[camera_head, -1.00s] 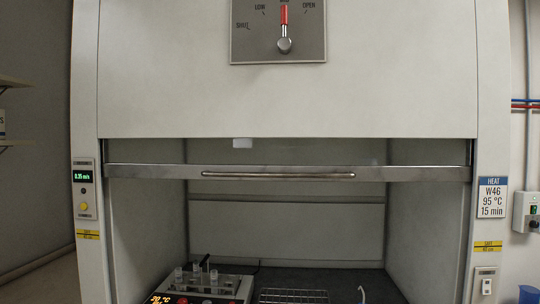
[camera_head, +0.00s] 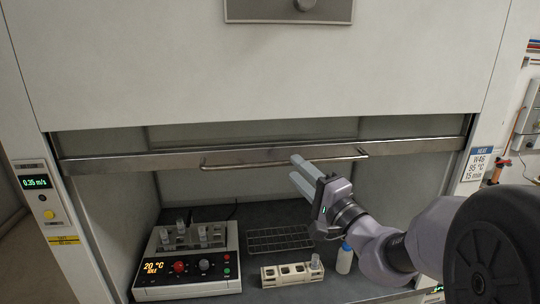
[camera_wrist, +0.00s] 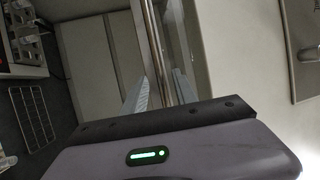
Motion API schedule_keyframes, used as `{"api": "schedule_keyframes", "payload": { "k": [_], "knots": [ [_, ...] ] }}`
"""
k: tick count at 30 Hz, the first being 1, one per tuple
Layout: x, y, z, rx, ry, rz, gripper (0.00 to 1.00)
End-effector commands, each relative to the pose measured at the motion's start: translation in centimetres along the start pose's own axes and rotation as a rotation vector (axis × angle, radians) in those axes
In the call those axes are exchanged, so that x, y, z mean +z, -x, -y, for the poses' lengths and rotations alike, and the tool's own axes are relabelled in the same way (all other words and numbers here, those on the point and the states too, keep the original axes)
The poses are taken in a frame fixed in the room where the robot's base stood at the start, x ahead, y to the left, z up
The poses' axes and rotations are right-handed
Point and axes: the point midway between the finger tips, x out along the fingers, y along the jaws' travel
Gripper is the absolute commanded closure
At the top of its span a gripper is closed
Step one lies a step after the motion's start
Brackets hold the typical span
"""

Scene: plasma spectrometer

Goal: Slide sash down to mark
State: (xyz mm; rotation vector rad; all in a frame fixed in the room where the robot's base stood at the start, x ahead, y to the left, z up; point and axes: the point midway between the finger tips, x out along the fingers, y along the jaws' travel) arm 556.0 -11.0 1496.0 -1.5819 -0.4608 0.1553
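The fume hood sash has a metal bottom rail (camera_head: 120,163) that spans the opening, and it stands part-way up. A horizontal bar handle (camera_head: 240,164) runs along the rail. A yellow mark label (camera_head: 64,240) is on the left post, lower than the rail. My gripper (camera_head: 296,168) is at the right half of the handle, with its two fingers apart. In the wrist view the handle (camera_wrist: 152,45) runs between the spread fingers of my gripper (camera_wrist: 160,90). Contact between fingers and handle cannot be made out.
Inside the hood stand a heating block (camera_head: 190,262) with vials, a wire rack (camera_head: 280,238), a white holder (camera_head: 290,273) and a small bottle (camera_head: 345,258). The airflow display (camera_head: 34,183) is on the left post. A HEAT sign (camera_head: 481,163) is on the right post.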

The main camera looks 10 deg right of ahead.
Motion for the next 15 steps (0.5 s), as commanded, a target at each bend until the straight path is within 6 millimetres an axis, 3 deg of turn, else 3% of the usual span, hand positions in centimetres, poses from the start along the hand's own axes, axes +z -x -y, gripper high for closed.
{"api": "schedule_keyframes", "payload": {
  "k": [6,15],
  "knots": [
    [0.1,-3.3,0.1,0.001,0.0,0.002,0.66],
    [0.0,-3.9,0.0,0.001,0.0,0.001,0.66]
  ]
}}
